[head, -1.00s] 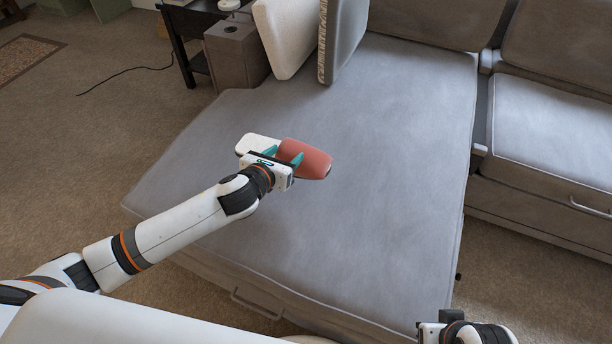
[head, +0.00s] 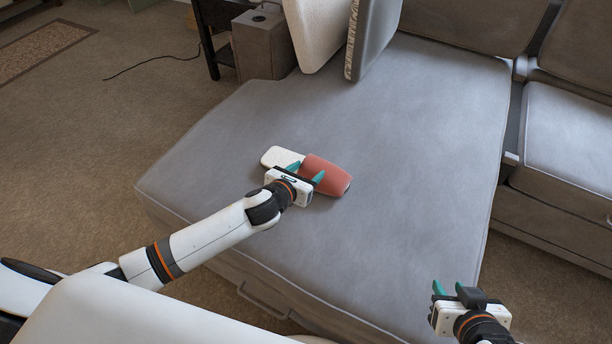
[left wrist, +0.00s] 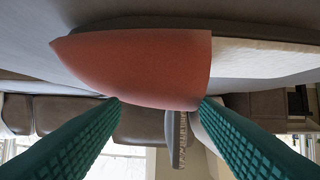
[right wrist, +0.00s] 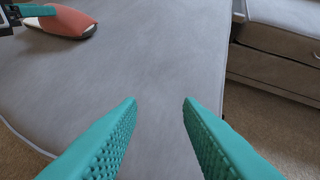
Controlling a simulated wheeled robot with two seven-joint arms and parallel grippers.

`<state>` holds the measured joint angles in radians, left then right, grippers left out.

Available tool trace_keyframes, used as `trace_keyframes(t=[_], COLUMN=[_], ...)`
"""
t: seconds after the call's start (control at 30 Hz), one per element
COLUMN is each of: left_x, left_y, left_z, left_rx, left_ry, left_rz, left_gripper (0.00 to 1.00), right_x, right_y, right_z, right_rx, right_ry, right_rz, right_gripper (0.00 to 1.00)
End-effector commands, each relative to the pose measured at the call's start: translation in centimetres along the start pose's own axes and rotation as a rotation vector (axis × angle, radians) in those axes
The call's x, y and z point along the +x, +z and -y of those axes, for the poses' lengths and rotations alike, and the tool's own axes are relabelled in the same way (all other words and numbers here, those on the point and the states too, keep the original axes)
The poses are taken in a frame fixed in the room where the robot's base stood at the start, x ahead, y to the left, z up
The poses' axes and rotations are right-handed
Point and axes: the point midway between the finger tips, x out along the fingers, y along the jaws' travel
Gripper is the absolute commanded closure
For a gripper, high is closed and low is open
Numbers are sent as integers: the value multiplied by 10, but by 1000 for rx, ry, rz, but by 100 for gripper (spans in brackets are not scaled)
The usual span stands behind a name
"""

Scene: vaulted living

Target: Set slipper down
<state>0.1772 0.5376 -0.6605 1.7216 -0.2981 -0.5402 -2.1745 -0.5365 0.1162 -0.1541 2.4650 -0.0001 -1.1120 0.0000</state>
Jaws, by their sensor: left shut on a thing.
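The slipper (head: 328,174) has a red-orange upper and a white insole. It lies flat, sole down, at or just above the grey sofa seat (head: 420,130); I cannot tell if the whole sole touches. My left gripper (head: 305,174) is shut on the slipper, with its teal fingers at the red upper. In the left wrist view the red upper (left wrist: 140,65) sits between the fingertips. My right gripper (head: 449,288) is open and empty over the seat's front right edge. The slipper also shows at the upper left of the right wrist view (right wrist: 70,18).
Two upright cushions (head: 375,35) stand at the back of the seat. A grey box (head: 262,45) and a dark side table (head: 212,25) are beyond the seat's far left edge. The seat around the slipper is clear.

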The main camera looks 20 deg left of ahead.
Motion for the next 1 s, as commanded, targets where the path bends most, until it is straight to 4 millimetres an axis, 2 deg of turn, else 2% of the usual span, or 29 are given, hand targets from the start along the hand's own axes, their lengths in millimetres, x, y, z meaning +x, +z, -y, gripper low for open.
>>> trace_keyframes(t=[0.13,0.53,0.57,0.6,0.7,1.0], left_x=[3,4,4,4,4,3], left_y=[6,8,8,8,8,6], left_z=[0,0,0,0,0,0], left_rx=[0,1,1,0,0,0], left_ry=[0,0,0,0,0,0], left_rz=[-2,-1,-1,-1,-1,-1], left_gripper=[94,94,41,34,22,22], right_x=[3,3,3,3,3,2], right_y=[12,17,18,18,17,17], right_z=[-2,-2,-2,-2,-2,-2], right_rx=[-1,-1,-1,-1,-1,-1], right_ry=[4,5,5,5,5,4], right_rz=[72,95,98,97,97,93], right_gripper=[67,67,67,67,67,67])
